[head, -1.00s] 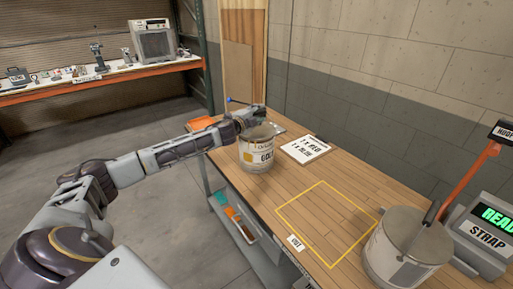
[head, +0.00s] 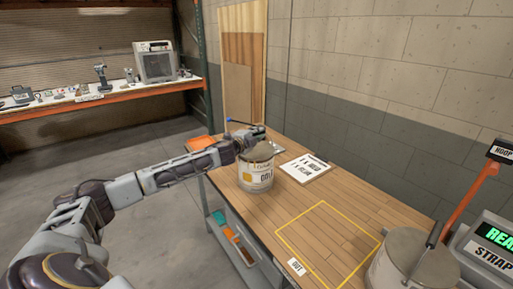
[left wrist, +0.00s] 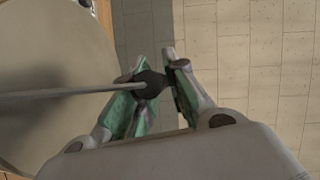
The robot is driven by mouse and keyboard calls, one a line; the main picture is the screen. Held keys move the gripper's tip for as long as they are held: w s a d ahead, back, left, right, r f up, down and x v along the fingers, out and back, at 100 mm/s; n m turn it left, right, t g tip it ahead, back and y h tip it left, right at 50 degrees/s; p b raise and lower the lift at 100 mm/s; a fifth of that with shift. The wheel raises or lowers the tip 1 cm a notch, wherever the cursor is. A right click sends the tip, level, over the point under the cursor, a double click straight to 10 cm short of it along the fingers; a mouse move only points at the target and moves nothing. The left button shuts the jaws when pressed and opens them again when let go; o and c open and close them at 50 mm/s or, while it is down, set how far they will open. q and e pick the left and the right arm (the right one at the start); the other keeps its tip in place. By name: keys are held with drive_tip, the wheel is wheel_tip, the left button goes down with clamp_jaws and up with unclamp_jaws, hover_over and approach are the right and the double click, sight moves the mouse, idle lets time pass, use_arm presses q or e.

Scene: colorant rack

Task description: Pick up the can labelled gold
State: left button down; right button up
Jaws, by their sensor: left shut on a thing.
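The can labelled gold (head: 257,178) is a pale metal can with a yellow patch and dark lettering. It appears upright on the wooden workbench (head: 270,214). My left gripper (head: 259,140) is at the can's top, on its far side. In the left wrist view my left gripper (left wrist: 157,72) is shut on the dark grip (left wrist: 151,84) of the can's thin handle. The can's round grey top (left wrist: 45,75) fills the left of that view. My right gripper is not in view.
A yellow outlined square (head: 328,243) on the bench is empty. A clipboard (head: 306,168) lies right of the can. A wall is behind the bench.

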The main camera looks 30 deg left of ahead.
use_arm(q)
wheel_tip(320, 180, up, 9)
drive_tip(key=shift+f+p, duration=0.15)
drive_tip(key=shift+p, duration=0.6)
drive_tip(key=shift+r, duration=0.7)
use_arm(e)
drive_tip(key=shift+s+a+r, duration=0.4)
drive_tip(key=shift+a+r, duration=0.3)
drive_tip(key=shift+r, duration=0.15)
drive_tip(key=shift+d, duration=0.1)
